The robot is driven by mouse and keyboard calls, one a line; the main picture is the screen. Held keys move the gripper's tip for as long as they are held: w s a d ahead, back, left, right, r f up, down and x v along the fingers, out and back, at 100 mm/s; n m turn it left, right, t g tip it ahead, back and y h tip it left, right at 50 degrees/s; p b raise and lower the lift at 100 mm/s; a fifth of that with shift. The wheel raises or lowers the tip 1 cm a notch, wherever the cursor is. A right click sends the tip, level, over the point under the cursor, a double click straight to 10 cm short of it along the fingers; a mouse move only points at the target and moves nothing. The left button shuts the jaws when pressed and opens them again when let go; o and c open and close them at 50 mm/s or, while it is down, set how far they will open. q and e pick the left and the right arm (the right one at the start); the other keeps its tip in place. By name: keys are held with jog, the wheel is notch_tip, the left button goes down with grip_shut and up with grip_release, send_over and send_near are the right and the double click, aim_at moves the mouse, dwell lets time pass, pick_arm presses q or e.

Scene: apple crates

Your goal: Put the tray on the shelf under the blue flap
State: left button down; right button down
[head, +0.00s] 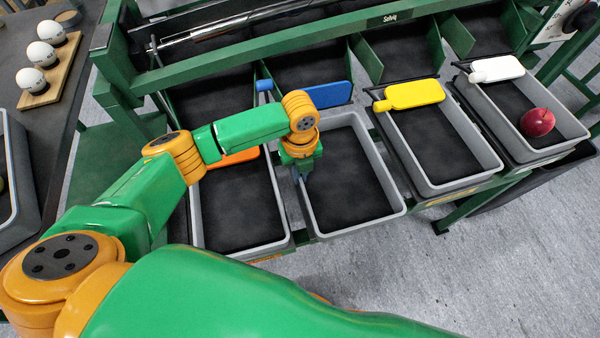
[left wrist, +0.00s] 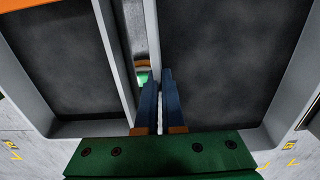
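A grey tray with a dark, empty floor (head: 388,172) sits in the row in front of the rack, below the blue flap (head: 330,95). My left gripper (head: 304,176) points down at its left wall. In the left wrist view the two blue fingers (left wrist: 160,90) lie close together, one on each side of this tray's light wall (left wrist: 152,35), with the wall between them. They look shut on it, near the front of the tray. The fingertips are partly hidden in the head view. My right gripper is in neither view.
A tray (head: 283,243) under the orange flap (head: 236,157) stands close on the left. Right are trays under the yellow flap (head: 414,94) and white flap (head: 497,68); the last holds a red apple (head: 537,122).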

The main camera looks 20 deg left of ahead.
pick_arm(q)
jog(key=c, duration=1)
grip_release()
jog(key=shift+f, duration=0.1)
jog(key=shift+c, duration=0.2)
notch_tip(320, 180, up, 12)
jog(key=p, duration=0.2)
jog(key=shift+s, duration=0.1)
